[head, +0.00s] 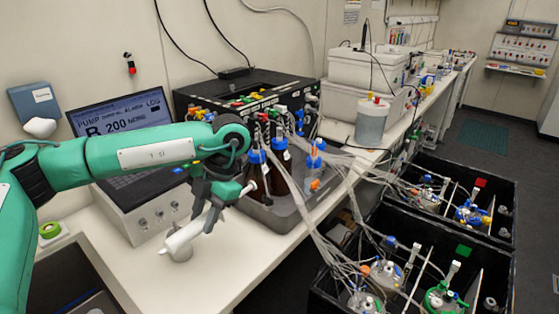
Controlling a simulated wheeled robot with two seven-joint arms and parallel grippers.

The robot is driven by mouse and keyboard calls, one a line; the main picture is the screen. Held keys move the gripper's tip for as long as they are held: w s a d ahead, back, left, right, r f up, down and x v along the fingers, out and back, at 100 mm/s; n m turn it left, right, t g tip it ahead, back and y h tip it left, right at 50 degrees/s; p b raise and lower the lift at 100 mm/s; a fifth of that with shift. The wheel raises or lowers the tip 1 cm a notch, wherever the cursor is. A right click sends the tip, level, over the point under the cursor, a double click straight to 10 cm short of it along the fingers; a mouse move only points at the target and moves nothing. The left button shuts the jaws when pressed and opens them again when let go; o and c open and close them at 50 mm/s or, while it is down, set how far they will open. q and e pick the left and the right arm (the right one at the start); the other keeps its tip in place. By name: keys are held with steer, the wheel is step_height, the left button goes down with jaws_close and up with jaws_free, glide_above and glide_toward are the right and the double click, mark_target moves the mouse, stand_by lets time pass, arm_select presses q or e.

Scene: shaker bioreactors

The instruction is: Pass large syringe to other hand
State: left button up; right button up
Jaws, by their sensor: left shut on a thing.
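My left gripper (208,213) is at the end of the green arm that comes in from the left. It is shut on the large syringe (183,238), a white tube held tilted over the white bench. The syringe's lower end points to the left and its upper end sticks out to the right of the fingers. The dark fingers hide its middle part. A small grey shape shows just below the syringe, and I cannot tell whether it touches it. My right gripper is not in view.
A pump unit with a screen (120,116) stands behind my left arm. A grey tray (284,217) with brown bottles and blue caps is right of the gripper. Tubes run from there to black boxes (488,272) at the right. The front of the bench (225,270) is clear.

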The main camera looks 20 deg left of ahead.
arm_select(q)
steer(key=shift+d+f+m+t, duration=0.25)
steer(key=shift+f+m, duration=0.25)
steer(key=shift+m, duration=0.3)
steer(key=d+f+m+t+h, duration=0.2)
steer(key=d+f+m+t, duration=0.1)
steer(key=m, duration=1.2)
steer(key=d+f+m+t+h, duration=0.3)
steer(key=d+f+m+t, duration=0.1)
steer(key=m, duration=1.1)
steer(key=shift+s+d+f+m, duration=0.4)
steer(key=shift+d+f, duration=0.3)
steer(key=shift+d, duration=0.35)
steer(key=shift+w+d+t, duration=0.1)
steer(key=shift+t, duration=0.15)
